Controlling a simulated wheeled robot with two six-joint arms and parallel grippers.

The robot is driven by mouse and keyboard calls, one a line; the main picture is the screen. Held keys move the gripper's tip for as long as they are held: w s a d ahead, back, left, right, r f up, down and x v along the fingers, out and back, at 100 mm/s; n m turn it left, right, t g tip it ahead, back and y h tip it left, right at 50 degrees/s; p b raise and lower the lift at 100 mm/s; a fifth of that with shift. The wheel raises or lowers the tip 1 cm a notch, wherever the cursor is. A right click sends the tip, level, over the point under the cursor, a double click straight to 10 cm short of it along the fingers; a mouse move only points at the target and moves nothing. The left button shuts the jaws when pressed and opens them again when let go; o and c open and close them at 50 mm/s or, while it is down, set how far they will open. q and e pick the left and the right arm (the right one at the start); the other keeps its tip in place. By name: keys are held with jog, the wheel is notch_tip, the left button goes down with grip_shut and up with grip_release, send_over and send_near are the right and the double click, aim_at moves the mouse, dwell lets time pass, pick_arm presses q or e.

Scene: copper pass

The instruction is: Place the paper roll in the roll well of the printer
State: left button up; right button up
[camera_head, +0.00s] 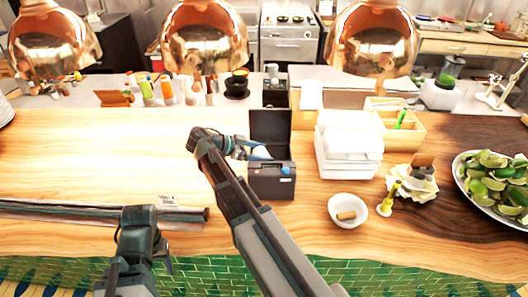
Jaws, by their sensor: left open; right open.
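The printer (271,185) is a dark box on the wooden counter, with its lid (270,125) raised at the back. The white paper roll (261,153) shows in part at the printer's open top. My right gripper (259,148) reaches in from the left over this opening. Its jaws are open, close around or beside the roll; I cannot tell if they touch it. The gripper and the printer's front wall hide how deep the roll sits. My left gripper (164,262) is open and empty, low at the counter's front edge, far from the printer.
White stacked containers (348,160) stand right of the printer. A white bowl (347,211), a yellow-green bottle (389,199) and a plate of limes (492,181) are farther right. A long roll box (60,212) lies front left. Copper lamps (205,40) hang behind.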

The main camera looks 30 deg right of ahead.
jog(key=p+v, duration=0.5)
jog(key=v, duration=0.6)
jog(key=shift+a, duration=0.15)
jog(key=shift+s, duration=0.1)
